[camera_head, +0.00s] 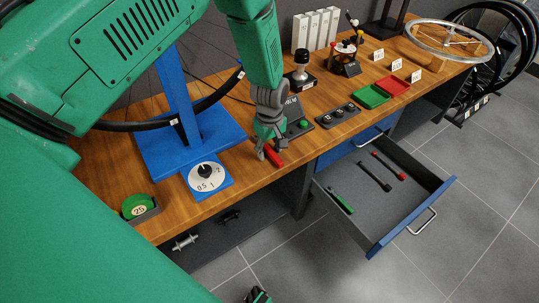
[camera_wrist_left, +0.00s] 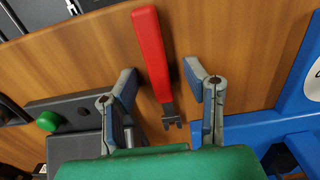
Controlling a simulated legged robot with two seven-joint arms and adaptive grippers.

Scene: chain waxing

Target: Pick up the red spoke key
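The red spoke key (camera_head: 274,157) lies on the wooden workbench, close to its front edge. In the left wrist view the red spoke key (camera_wrist_left: 151,48) shows a long red handle and a grey forked head. My left gripper (camera_head: 266,148) points down at it. In the left wrist view my left gripper (camera_wrist_left: 161,80) is open, with one finger on each side of the key and gaps between. A small green and dark part (camera_head: 258,296) at the bottom edge may be my right gripper; its fingers cannot be made out.
A blue stand (camera_head: 150,158) with a dial plate (camera_head: 222,184) is left of the key. A dark box with a green button (camera_head: 304,124) is behind right. The open drawer (camera_head: 380,222) holds several tools. Green (camera_head: 368,98) and red trays (camera_head: 394,84) stand further right.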

